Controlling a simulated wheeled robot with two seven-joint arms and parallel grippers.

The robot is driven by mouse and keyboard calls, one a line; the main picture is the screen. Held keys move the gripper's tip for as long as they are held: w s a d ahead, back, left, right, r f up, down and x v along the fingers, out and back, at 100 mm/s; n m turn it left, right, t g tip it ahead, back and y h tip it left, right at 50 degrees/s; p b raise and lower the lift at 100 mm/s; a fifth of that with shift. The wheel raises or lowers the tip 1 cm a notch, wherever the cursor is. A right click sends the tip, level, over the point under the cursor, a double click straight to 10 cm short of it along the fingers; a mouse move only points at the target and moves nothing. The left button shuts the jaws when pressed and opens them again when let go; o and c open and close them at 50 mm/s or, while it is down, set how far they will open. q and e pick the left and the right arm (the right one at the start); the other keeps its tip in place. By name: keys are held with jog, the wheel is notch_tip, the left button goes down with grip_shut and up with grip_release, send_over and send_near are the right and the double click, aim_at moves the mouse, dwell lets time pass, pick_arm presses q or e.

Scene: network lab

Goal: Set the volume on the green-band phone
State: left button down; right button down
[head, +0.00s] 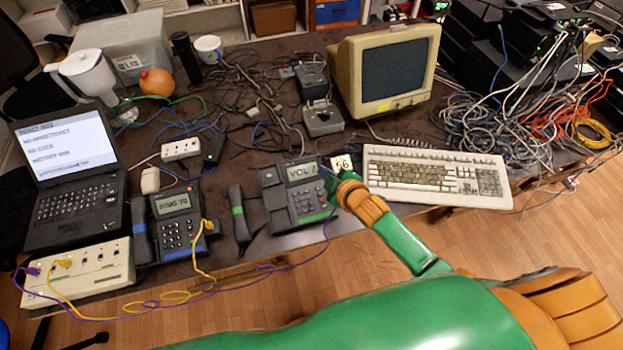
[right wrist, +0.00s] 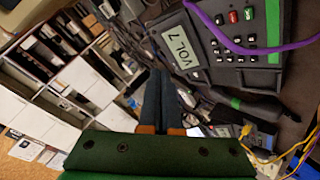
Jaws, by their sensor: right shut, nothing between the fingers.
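The green-band phone (head: 282,203) sits at the table's front edge; its screen (head: 301,172) reads "VOL 7". Its handset (head: 239,218), with a green band, lies off the base to its left. In the right wrist view the phone (right wrist: 238,75) shows at the upper right with its screen (right wrist: 180,46), a red key and several dark keys. My right gripper (head: 328,178) is shut and empty at the phone's right edge, beside the screen. The wrist view shows its fingers (right wrist: 160,80) together; I cannot tell whether they touch the phone. My left gripper is not in view.
Another phone (head: 176,226), reading "RING 70", stands to the left. A purple cable (right wrist: 250,48) crosses the phone in the wrist view. Tangled cables cover the table behind.

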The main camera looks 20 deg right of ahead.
dwell(0.8)
jog(key=s+d+r+m+g+h, duration=0.2)
jog(key=s+m+g, duration=0.7)
jog(key=s, duration=1.4)
notch_tip(320, 180, down, 20)
jog(key=s+b, duration=0.2)
jog(key=b, duration=0.2)
jog(key=s+d+f+g+b, duration=0.1)
jog(key=s+d+f+b, duration=0.1)
jog(key=s+f, duration=1)
jog(key=shift+s+d+f+m, duration=0.3)
jog(key=shift+f, duration=0.5)
